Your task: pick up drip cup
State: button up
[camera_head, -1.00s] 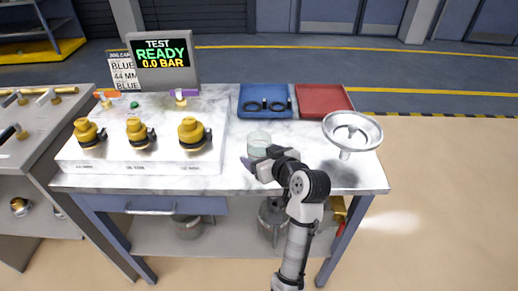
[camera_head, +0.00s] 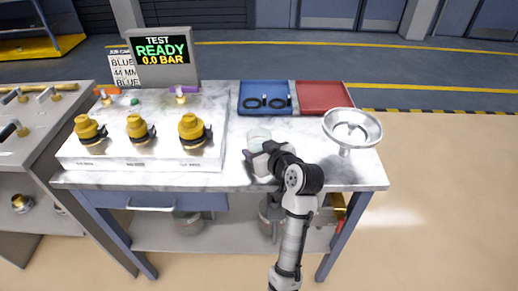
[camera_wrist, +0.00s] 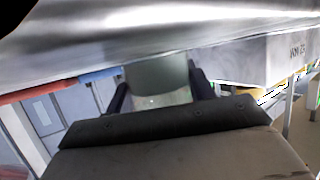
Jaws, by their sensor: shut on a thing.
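The drip cup (camera_head: 258,136) is a small, pale, translucent cup over the marble worktop, just right of the white block with the yellow fittings. My gripper (camera_head: 256,154) reaches it from the front and is shut on it. In the wrist view the cup (camera_wrist: 160,80) stands between the two dark fingers of my gripper (camera_wrist: 160,92). The cup's lower part is partly hidden by my gripper in the head view. I cannot tell whether its base touches the worktop.
The white block (camera_head: 150,157) with several yellow fittings stands left. A blue tray (camera_head: 265,112) with black rings and a red tray (camera_head: 322,97) lie behind. A metal funnel (camera_head: 352,128) stands at the right. The screen (camera_head: 163,60) reads READY, 0.0 BAR.

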jog(key=shift+r, duration=0.1)
notch_tip(320, 180, up, 20)
jog(key=shift+b, duration=0.4)
dwell(0.9)
dwell(1.0)
